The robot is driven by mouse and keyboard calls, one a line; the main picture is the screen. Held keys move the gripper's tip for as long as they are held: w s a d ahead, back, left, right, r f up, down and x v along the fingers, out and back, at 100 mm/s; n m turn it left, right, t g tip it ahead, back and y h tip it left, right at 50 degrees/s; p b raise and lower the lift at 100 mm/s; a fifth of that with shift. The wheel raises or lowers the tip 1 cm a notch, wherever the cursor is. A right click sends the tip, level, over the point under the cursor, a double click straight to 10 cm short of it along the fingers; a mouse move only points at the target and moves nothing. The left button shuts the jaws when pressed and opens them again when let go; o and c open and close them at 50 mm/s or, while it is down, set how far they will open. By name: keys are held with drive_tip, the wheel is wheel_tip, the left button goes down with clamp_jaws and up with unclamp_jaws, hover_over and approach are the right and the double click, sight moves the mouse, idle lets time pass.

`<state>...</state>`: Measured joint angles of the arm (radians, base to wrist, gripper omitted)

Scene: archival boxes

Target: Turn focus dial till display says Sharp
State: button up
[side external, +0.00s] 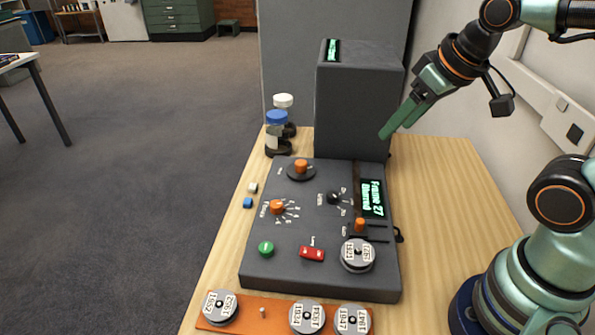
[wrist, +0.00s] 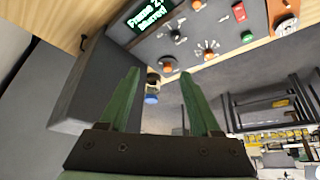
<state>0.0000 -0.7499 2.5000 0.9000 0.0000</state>
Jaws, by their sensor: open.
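The dark control panel (side external: 325,270) lies on the wooden table. Its display (side external: 371,197) reads "Frame 27" and, apparently, "Blurred"; it also shows in the wrist view (wrist: 143,14). An orange dial (side external: 277,207) has scale marks around it. Another orange knob (side external: 300,166) sits on a dark disc at the panel's far edge. A small black knob (side external: 334,197) is left of the display. The labels are too small to tell which is the focus dial. My gripper (side external: 389,133) is open and empty, above the panel's far right side, beside the tall dark box, touching no dial.
The tall dark box (side external: 355,110) stands behind the panel. A green button (side external: 266,249), a red switch (side external: 312,254), an orange slider knob (side external: 360,224) and a reel (side external: 358,255) are on the panel. Bottles (side external: 277,130) stand at back left. An orange tray (side external: 270,314) holds reels in front.

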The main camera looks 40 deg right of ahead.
drive_tip(key=n+g, duration=0.6)
drive_tip(key=n, duration=0.4)
hover_over(276, 203)
wheel_tip(276, 203, down, 8)
wheel_tip(276, 203, down, 12)
drive_tip(key=shift+r, duration=0.15)
clamp_jaws()
